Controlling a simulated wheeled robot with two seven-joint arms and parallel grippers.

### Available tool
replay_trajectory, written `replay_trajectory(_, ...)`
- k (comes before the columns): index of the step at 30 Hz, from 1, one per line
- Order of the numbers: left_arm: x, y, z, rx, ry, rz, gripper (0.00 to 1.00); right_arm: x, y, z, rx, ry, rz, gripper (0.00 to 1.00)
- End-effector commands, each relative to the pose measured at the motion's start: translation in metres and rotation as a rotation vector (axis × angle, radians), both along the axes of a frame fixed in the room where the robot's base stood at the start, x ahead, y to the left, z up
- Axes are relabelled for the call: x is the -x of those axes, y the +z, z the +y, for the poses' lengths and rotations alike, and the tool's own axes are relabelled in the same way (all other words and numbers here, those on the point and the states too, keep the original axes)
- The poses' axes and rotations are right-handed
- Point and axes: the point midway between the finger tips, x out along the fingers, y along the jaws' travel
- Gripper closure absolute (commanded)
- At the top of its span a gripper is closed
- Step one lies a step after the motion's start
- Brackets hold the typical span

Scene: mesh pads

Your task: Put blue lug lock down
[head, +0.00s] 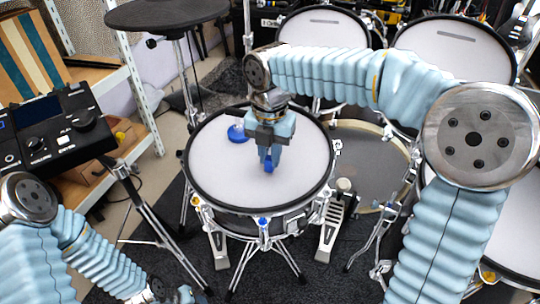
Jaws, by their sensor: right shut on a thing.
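My right gripper (269,158) points down over the white mesh head of the middle drum (215,165). It is shut on a small blue lug lock (270,167), which shows at its fingertips low over the drum head. I cannot tell whether the lug lock touches the mesh. My left arm comes in at the lower left. Its gripper end (180,296) is cut by the bottom edge, so its fingers cannot be made out.
A blue round object (237,133) lies on the drum head, left of my right gripper. A blue piece (263,221) sits at the drum's front rim. A black drum module (58,130) stands at left, and a black pad (165,12) stands behind. The front mesh is clear.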

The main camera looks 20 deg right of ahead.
Motion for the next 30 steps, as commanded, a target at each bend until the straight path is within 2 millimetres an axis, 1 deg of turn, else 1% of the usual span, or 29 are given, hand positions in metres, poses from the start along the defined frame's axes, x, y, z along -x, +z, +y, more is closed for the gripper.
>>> replay_trajectory(1,0.000,-0.001,0.000,0.000,0.000,0.000,0.57,0.000,-0.003,0.000,0.000,0.000,0.000,1.00)
replay_trajectory(7,0.000,0.000,0.000,0.000,0.000,0.000,0.57,0.000,-0.003,0.000,0.000,-0.001,0.000,1.00)
replay_trajectory(12,0.000,-0.003,0.000,0.001,0.000,0.001,0.57,0.000,-0.008,0.000,0.000,-0.001,0.000,1.00)
replay_trajectory(13,0.000,-0.002,0.000,0.001,0.000,0.001,0.57,0.000,-0.007,0.000,-0.001,-0.001,-0.001,0.77)
replay_trajectory(17,0.000,-0.002,0.000,0.001,0.000,0.001,0.57,0.000,-0.006,0.000,0.000,-0.001,0.000,0.57)
replay_trajectory(26,0.000,-0.001,0.000,0.001,0.000,0.001,0.57,0.000,-0.005,0.000,-0.001,-0.001,-0.001,0.56)
replay_trajectory(29,0.000,0.002,0.000,0.000,0.000,0.000,0.57,0.000,0.005,0.000,-0.001,-0.001,-0.002,0.56)
replay_trajectory(30,0.000,0.004,0.000,0.000,0.000,0.000,0.57,0.000,0.011,0.000,-0.002,-0.001,-0.003,0.56)
